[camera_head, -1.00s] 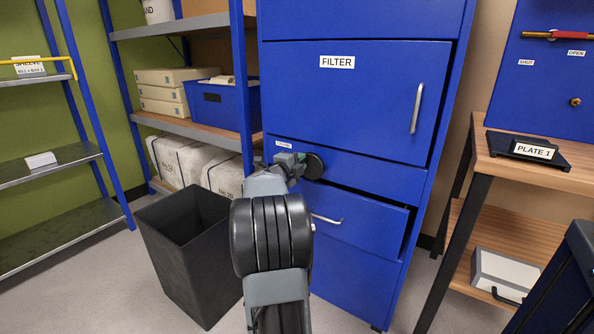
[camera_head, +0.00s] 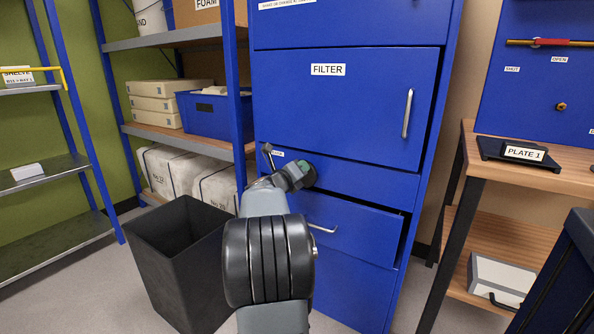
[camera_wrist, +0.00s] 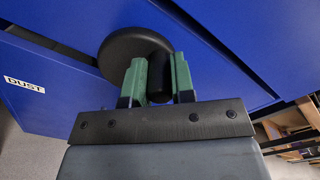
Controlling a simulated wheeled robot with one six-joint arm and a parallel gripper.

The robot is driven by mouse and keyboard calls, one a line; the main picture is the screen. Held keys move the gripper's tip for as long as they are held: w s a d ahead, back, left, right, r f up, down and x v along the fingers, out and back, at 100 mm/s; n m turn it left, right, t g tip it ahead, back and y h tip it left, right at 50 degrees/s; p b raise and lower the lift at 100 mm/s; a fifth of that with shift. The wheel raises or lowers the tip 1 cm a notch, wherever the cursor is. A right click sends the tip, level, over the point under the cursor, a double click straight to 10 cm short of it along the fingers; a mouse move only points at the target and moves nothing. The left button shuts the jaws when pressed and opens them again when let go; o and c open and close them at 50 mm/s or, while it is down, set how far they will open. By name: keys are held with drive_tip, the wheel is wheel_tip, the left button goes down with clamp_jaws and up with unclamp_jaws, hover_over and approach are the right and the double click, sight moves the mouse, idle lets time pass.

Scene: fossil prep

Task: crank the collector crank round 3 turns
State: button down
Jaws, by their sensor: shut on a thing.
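The collector crank is on the front of the blue cabinet (camera_head: 345,185), below the FILTER door. Its round black disc (camera_head: 310,175) is partly hidden by my gripper (camera_head: 300,170) in the head view. In the wrist view the disc (camera_wrist: 135,42) lies just beyond my gripper (camera_wrist: 159,75). The green fingers are shut on the crank's black handle (camera_wrist: 159,85), one finger on each side of it.
A drawer (camera_head: 355,222) just below the crank stands slightly pulled out. A black bin (camera_head: 185,275) stands on the floor to the left, close to my arm. A wooden bench (camera_head: 500,168) with PLATE 1 (camera_head: 524,153) is at the right.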

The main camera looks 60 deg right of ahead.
drive_tip(key=shift+s+f+m, duration=0.15)
drive_tip(key=shift+s+m, duration=0.15)
drive_tip(key=shift+m, duration=0.7)
drive_tip(key=c, duration=1)
unclamp_jaws()
drive_tip(key=shift+o, duration=0.2)
drive_tip(key=a+p, duration=0.3)
drive_tip(key=a, duration=1)
drive_tip(key=shift+a, duration=0.4)
